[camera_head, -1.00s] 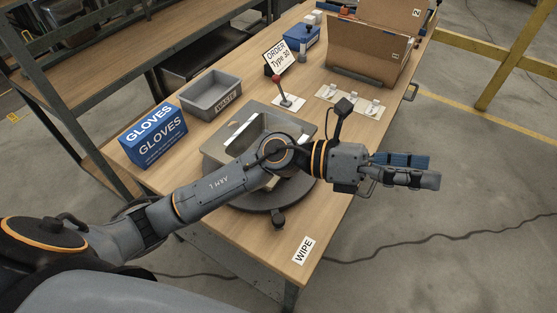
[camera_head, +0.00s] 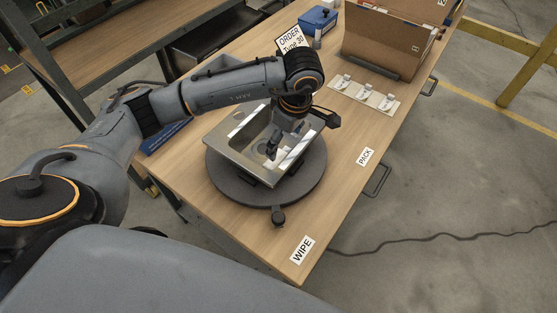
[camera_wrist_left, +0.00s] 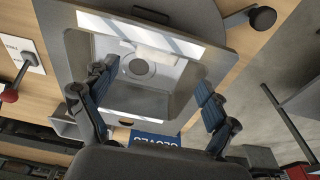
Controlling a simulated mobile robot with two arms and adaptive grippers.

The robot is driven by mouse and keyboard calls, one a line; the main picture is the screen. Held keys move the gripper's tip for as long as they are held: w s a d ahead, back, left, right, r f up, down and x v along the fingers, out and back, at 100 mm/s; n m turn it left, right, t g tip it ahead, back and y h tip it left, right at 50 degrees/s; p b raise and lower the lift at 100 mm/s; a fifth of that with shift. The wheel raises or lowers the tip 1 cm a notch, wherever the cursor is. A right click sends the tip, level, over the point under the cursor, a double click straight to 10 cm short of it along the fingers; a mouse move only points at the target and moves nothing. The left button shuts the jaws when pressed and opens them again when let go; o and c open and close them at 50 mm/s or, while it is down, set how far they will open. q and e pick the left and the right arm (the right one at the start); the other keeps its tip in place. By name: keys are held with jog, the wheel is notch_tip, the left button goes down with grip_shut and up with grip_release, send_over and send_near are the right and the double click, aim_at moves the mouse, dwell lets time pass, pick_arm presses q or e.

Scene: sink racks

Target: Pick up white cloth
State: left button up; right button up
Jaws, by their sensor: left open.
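A pale, white patch that looks like the white cloth (camera_wrist_left: 155,51) lies in the metal sink beside the round drain in the left wrist view. Its edges are hard to tell from the bright reflections. The sink (camera_head: 238,158) rests on a dark round turntable (camera_head: 240,193). My left gripper (camera_head: 272,152) points down over the sink basin in the head view, its fingers partly hidden by the wrist. In the left wrist view the open, empty fingers (camera_wrist_left: 154,80) stand wide apart, with the drain between and beyond them. My right gripper is not in view.
The wooden table (camera_head: 340,185) is clear on its near right side, with WIPE (camera_head: 302,250) and PACK (camera_head: 366,156) labels. A cardboard box (camera_head: 385,50), a plate with small fittings (camera_head: 364,95) and a blue container (camera_head: 318,20) stand farther back. The blue gloves box (camera_wrist_left: 153,139) is mostly hidden.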

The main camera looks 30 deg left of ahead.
pick_arm(q)
send_over(278, 161)
jog(key=d, duration=0.1)
notch_tip(278, 161, down, 4)
jog(key=shift+d+f+p, duration=0.1)
jog(key=shift+d+p, duration=0.05)
jog(key=shift+p, duration=0.2)
jog(key=shift+f, duration=0.25)
jog(key=f+p, duration=0.1)
jog(key=a+f+p, duration=0.1)
jog(key=f, duration=0.1)
jog(key=shift+f, duration=0.3)
jog(key=shift+a+f, duration=0.1)
jog(key=shift+f, duration=0.35)
jog(key=shift+c, duration=0.2)
jog(key=c, duration=0.9)
jog(key=shift+o, duration=0.2)
